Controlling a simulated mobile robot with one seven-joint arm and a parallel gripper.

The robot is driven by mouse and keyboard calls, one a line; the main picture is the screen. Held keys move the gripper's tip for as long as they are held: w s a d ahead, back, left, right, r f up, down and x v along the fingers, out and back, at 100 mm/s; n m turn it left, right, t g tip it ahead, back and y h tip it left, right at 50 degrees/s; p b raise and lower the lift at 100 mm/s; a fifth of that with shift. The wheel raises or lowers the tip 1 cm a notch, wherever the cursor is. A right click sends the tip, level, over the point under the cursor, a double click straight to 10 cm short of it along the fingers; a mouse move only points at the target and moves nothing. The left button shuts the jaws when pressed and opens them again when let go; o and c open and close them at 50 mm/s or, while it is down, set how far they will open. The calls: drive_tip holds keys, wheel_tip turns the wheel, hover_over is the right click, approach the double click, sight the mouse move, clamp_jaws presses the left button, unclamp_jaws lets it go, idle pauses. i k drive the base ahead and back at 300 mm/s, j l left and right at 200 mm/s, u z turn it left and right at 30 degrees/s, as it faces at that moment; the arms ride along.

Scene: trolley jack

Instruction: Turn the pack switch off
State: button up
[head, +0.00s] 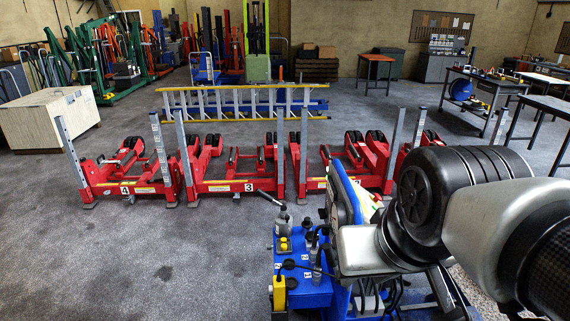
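A blue power pack (305,290) stands at the bottom centre, partly hidden behind my arm. Its top carries black caps, small white number labels and a grey cylinder-like fitting (282,222) with a dark lever. A small yellow part (284,244) sits near that fitting. A yellow box (279,292) hangs at the pack's left side. I cannot tell which part is the pack switch, or its position. My arm reaches in from the right over the pack. My gripper's fingers do not show; the arm hides that area.
Red numbered jacks (215,187) with grey posts stand in a row behind the pack. A yellow and grey ladder (245,103) lies behind them. A pale crate (48,118) stands at left, workbenches (470,88) at right. The grey floor left of the pack is clear.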

sight(323, 213)
drive_tip(key=k, duration=0.55)
drive_tip(key=k+z, duration=0.1)
drive_tip(key=z, duration=1.3)
drive_tip(key=i+j+z, duration=0.1)
drive_tip(key=j, duration=1)
drive_tip(key=j+z, duration=0.1)
drive_tip(key=j, duration=0.95)
drive_tip(key=i+j, duration=0.4)
drive_tip(key=i, duration=0.1)
